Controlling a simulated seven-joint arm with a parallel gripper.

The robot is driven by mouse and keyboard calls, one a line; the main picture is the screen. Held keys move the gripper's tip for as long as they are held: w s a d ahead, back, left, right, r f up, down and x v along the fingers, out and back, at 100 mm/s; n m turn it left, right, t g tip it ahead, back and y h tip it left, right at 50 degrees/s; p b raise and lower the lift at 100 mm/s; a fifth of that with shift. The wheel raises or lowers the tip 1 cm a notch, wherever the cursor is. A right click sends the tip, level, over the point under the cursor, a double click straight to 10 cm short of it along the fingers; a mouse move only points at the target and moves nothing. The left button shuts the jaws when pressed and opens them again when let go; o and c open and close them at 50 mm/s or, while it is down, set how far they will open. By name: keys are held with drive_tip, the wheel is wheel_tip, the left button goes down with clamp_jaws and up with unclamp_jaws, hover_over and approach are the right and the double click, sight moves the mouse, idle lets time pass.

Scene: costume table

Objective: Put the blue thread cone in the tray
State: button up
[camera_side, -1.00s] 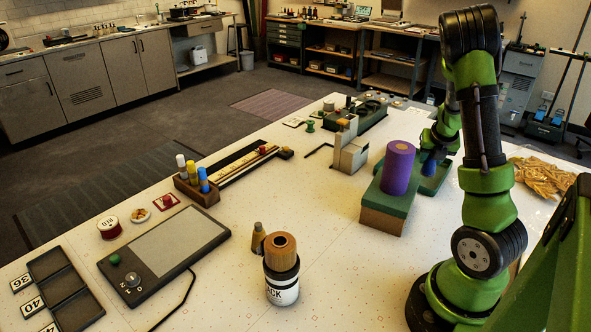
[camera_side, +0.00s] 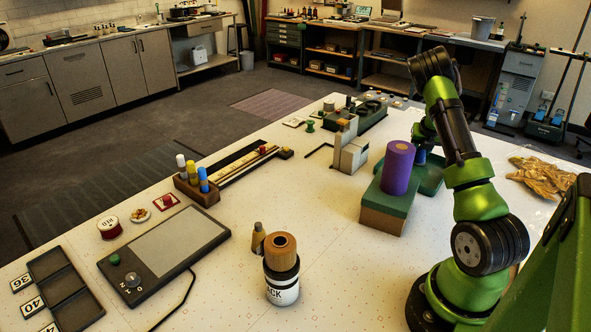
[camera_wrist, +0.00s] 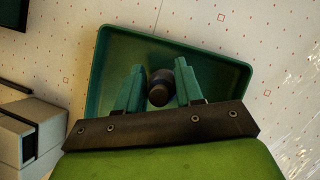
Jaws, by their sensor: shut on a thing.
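The blue thread cone shows in the side view (camera_side: 420,157) as a small blue patch, partly hidden behind the purple cone. In the wrist view it is a dark, rounded shape (camera_wrist: 160,90) between my fingers. My gripper (camera_wrist: 157,84) is shut on it, fingers pointing down. The green tray (camera_wrist: 215,72) lies below the cone in the wrist view, and the cone appears inside its outline. In the side view the tray (camera_side: 433,183) is partly hidden behind the purple cone and green-topped block. I cannot tell whether the cone touches the tray floor.
A tall purple cone (camera_side: 397,168) stands on a green-topped block (camera_side: 382,216) just in front of the tray. A grey-beige machine (camera_side: 350,154) stands left of it. A bag of tan material (camera_side: 541,177) lies to the right.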

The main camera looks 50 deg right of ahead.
drive_tip(key=shift+f, duration=0.15)
drive_tip(key=o, duration=1)
